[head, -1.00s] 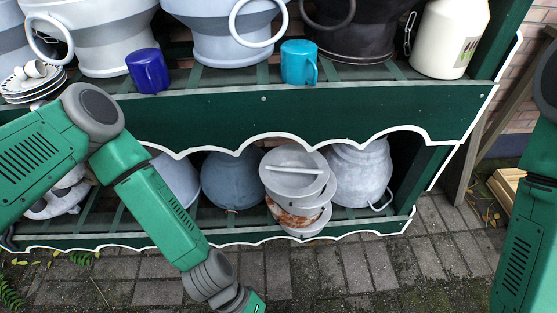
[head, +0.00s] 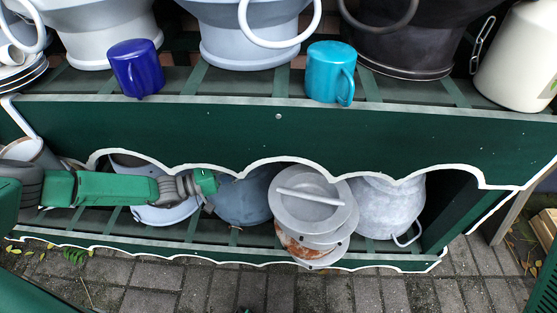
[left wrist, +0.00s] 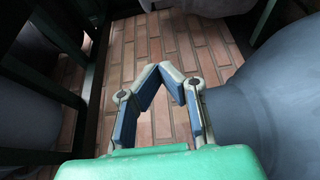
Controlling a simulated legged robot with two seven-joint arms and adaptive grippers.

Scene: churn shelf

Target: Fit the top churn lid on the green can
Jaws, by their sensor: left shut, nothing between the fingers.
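The top churn lid is a round grey metal lid with a bar handle (head: 300,212). It lies tilted on a stack of lids, one rusty (head: 300,250), at the front of the lower shelf. No plainly green can shows; a dull blue-grey can (head: 243,203) lies left of the stack, and a pale grey can (head: 388,205) stands right of it. My left arm reaches in from the left at lower-shelf height. In the left wrist view my left gripper (left wrist: 161,70) is shut and empty, beside a large blue-grey rounded body (left wrist: 260,110). My right gripper is out of view.
The green shelf's scalloped front board (head: 280,135) hangs over the lower opening. Above it stand a dark blue mug (head: 136,68), a turquoise mug (head: 328,72), large churns and a cream can (head: 515,60). Brick paving (head: 180,285) is clear in front.

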